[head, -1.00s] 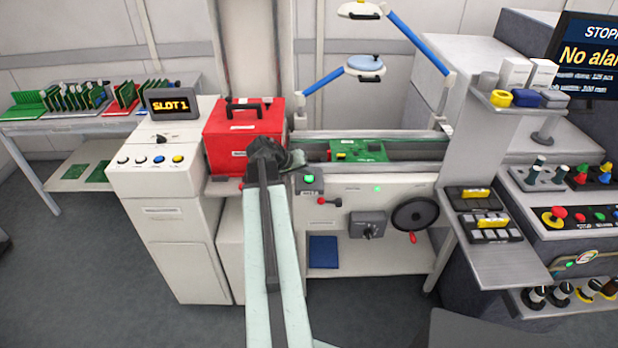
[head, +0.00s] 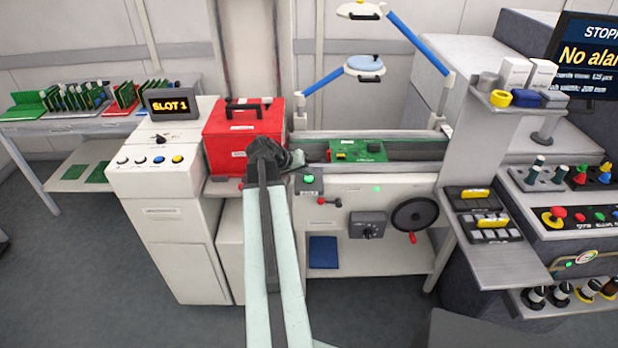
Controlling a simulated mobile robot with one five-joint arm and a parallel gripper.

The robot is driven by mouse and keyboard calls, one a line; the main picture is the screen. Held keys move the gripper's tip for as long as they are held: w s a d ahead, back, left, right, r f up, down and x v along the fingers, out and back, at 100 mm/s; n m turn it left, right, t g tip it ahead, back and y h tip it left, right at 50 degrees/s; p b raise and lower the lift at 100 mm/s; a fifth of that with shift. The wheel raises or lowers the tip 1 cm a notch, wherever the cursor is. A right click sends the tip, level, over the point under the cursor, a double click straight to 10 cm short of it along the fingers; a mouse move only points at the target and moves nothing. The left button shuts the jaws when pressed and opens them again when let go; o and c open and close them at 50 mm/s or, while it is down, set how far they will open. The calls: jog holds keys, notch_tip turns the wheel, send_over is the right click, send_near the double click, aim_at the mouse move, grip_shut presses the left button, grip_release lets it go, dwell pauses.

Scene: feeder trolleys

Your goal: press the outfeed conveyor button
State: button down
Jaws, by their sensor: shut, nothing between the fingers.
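A small grey box with a lit green button (head: 309,179) sits at the left front end of the conveyor (head: 410,155). It is the likely outfeed button; its label is too small to read. My gripper (head: 299,159) is shut and empty, with its tip just above and slightly left of this button in the picture. I cannot tell how far apart they are in depth, but no contact is visible. My arm hides part of the conveyor's left end. A green circuit board (head: 358,150) lies on the conveyor.
A red case (head: 243,140) stands close left of my gripper. A white cabinet (head: 160,180) with several buttons is further left. A red-handled lever (head: 328,201), a dark knob (head: 367,224) and a handwheel (head: 414,214) are on the conveyor front. A blue-armed lamp (head: 365,66) hangs above.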

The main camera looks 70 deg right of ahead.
aim_at(306, 179)
dwell(0.3)
jog(key=shift+f+b, duration=0.5)
jog(key=shift+r, duration=0.1)
jog(key=shift+r+p, duration=0.4)
jog(key=shift+p, duration=0.1)
notch_tip(306, 179, up, 6)
jog(key=p, duration=0.6)
jog(key=shift+r, duration=0.15)
